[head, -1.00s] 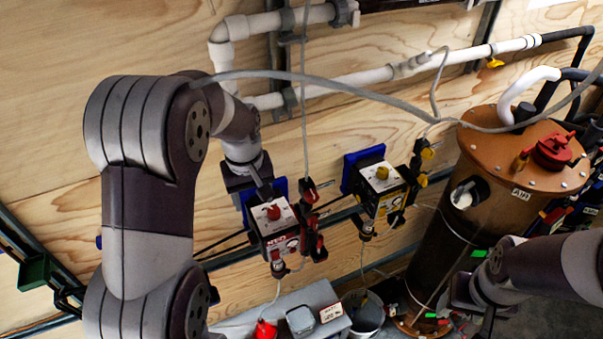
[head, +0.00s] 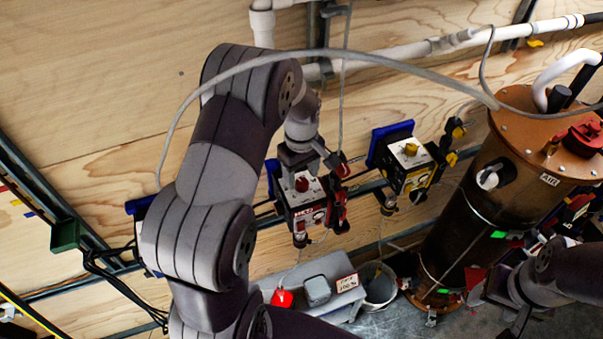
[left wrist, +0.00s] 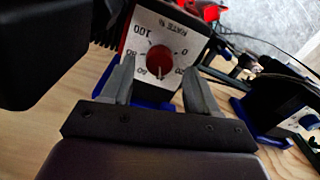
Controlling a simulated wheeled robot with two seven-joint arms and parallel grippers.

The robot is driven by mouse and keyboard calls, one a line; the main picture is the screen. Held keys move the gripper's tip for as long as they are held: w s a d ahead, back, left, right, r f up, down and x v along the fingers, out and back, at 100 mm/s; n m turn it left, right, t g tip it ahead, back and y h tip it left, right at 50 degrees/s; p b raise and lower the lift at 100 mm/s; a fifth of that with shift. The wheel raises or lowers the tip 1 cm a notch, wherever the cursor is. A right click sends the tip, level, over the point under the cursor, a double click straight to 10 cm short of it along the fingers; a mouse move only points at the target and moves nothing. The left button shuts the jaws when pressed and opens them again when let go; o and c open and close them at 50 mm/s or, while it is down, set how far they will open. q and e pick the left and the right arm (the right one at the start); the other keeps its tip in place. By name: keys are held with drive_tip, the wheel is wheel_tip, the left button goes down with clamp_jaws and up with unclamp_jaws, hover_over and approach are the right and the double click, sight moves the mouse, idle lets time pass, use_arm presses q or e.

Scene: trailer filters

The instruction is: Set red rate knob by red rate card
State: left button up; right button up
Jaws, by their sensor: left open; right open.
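The red rate knob (head: 303,184) sits on top of the white-faced box of the red pump (head: 306,200). The left wrist view shows the knob (left wrist: 160,60) on a dial labelled RATE %, with 0 and 100 legible. A pale pointer mark on it faces down in that picture. My left gripper (head: 302,165) is open at the box; in the left wrist view its fingers (left wrist: 157,85) stand apart, one on each side of the knob and apparently clear of it. A white card with reddish print (head: 347,283), too small to read, lies on the grey bench.
A similar pump with a yellow knob (head: 410,150) is mounted to the right. A brown tank (head: 470,220) stands further right. A grey hose (head: 400,68) arches over my left arm. A grey bench (head: 335,264) and a bucket (head: 380,290) are below.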

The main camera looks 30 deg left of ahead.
use_arm(q)
drive_tip(key=shift+d+f, duration=0.1)
drive_tip(key=shift+f, duration=0.95)
drive_tip(key=c, duration=1)
drive_tip(key=shift+c, duration=0.2)
use_arm(e)
drive_tip(key=shift+d+r, duration=0.1)
drive_tip(key=shift+r, duration=0.25)
